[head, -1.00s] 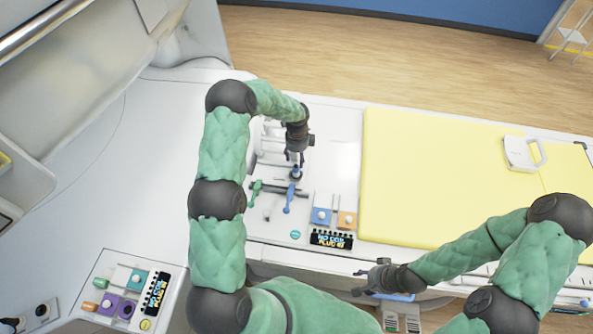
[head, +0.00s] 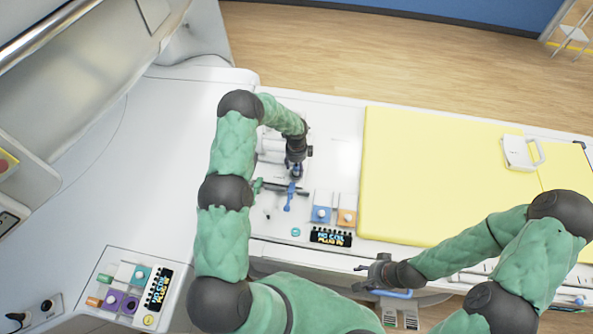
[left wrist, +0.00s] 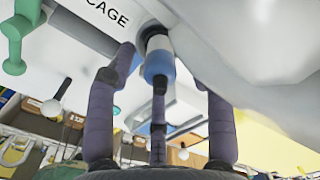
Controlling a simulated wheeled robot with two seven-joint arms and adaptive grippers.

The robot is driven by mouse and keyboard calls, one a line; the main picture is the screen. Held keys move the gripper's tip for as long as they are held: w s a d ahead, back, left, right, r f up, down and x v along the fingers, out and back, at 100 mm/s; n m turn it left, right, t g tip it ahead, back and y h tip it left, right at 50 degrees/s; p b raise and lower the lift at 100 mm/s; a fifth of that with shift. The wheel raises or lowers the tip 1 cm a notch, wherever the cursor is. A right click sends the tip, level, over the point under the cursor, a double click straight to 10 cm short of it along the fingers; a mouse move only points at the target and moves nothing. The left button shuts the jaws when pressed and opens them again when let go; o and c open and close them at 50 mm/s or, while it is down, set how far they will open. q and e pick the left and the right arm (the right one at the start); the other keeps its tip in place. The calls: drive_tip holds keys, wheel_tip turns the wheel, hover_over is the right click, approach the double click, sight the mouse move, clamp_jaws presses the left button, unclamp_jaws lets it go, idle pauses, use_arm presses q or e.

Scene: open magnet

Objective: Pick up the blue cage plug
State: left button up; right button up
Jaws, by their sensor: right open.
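The blue cage plug (left wrist: 158,66) shows in the left wrist view as a blue and white cylinder beside the white surface marked CAGE. My left gripper (left wrist: 163,75) is open, with its purple fingers spread on either side of the plug; I see no firm grip. In the head view my left gripper (head: 295,172) points down over the plug's place on the white panel, and largely hides the plug. My right gripper (head: 372,273) is open and empty in front of the table's near edge.
A blue handle (head: 289,199) and a green handle (head: 258,186) lie close to my left gripper. Blue and orange sockets (head: 321,214) and a dark display (head: 331,237) are nearer. A yellow mat (head: 430,180) covers the right, with a white handled object (head: 521,153) on it.

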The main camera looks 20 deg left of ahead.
use_arm(q)
clamp_jaws()
drive_tip(key=shift+r, duration=0.1)
